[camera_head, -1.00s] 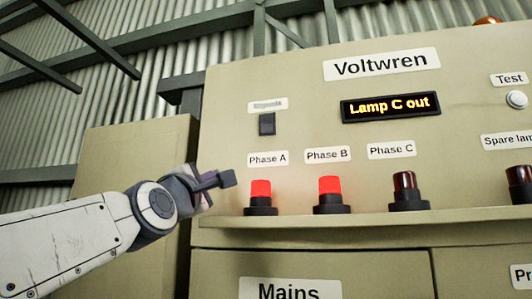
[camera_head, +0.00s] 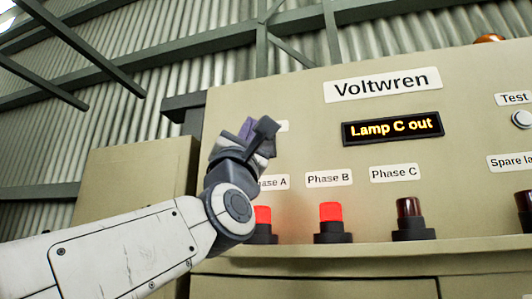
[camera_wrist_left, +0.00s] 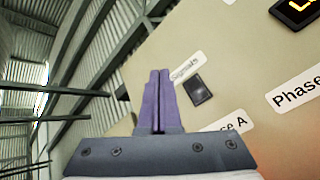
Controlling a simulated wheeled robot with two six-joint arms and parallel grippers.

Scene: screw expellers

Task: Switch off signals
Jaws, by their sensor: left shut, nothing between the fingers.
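The signals switch (camera_wrist_left: 197,89) is a small dark rocker under a white "Signals" label (camera_wrist_left: 186,67) in the left wrist view. In the head view my left gripper hides the switch and most of its label. My left gripper (camera_head: 266,128) is shut and empty, raised in front of the panel; in the left wrist view its purple fingers (camera_wrist_left: 158,80) are together, just left of the switch. Whether they touch the panel I cannot tell. The Phase A lamp (camera_head: 263,215) and Phase B lamp (camera_head: 330,212) glow red. The Phase C lamp (camera_head: 409,208) is dark. My right gripper is not in view.
The Voltwren panel (camera_head: 300,110) has a display (camera_head: 392,129) reading "Lamp C out". A Test button (camera_head: 522,119) and another dark lamp (camera_head: 524,208) are at the right. A ledge (camera_head: 380,254) runs below the lamps. Dark beams cross the upper left.

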